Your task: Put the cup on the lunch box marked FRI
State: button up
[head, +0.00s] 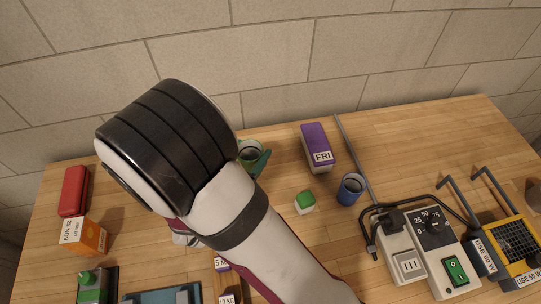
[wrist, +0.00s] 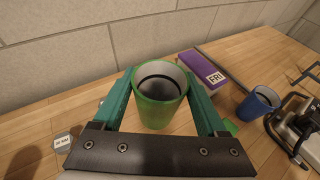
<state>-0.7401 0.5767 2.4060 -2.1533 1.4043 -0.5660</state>
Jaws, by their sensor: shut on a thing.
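A green cup (wrist: 157,110) with a dark inside is between the two teal fingers of my gripper (wrist: 161,88). The gripper is shut on it and the cup is upright. In the head view the green cup (head: 249,154) is partly hidden by my arm. The lunch box marked FRI (head: 315,137), purple on top with a pale lower part, stands to the right of the cup. It also shows in the wrist view (wrist: 203,67), behind and to the right of the cup. Its top is bare.
A blue cup (head: 350,189) stands right of a small green-topped block (head: 304,202). A red box (head: 74,191) and an orange carton (head: 83,236) stand at the left.

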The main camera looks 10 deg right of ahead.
jog(key=d+r+m+g+h, duration=0.2)
jog(key=d+r, duration=0.2)
jog(key=d, duration=1)
jog(key=d+r+m+g+h, duration=0.2)
jog(key=d+r, duration=0.1)
jog(key=d, duration=1)
send_over(317, 142)
jog(key=shift+f, duration=5.3)
jog(key=shift+f, duration=0.1)
jog(key=o, duration=1.2)
jog(key=shift+o, duration=0.2)
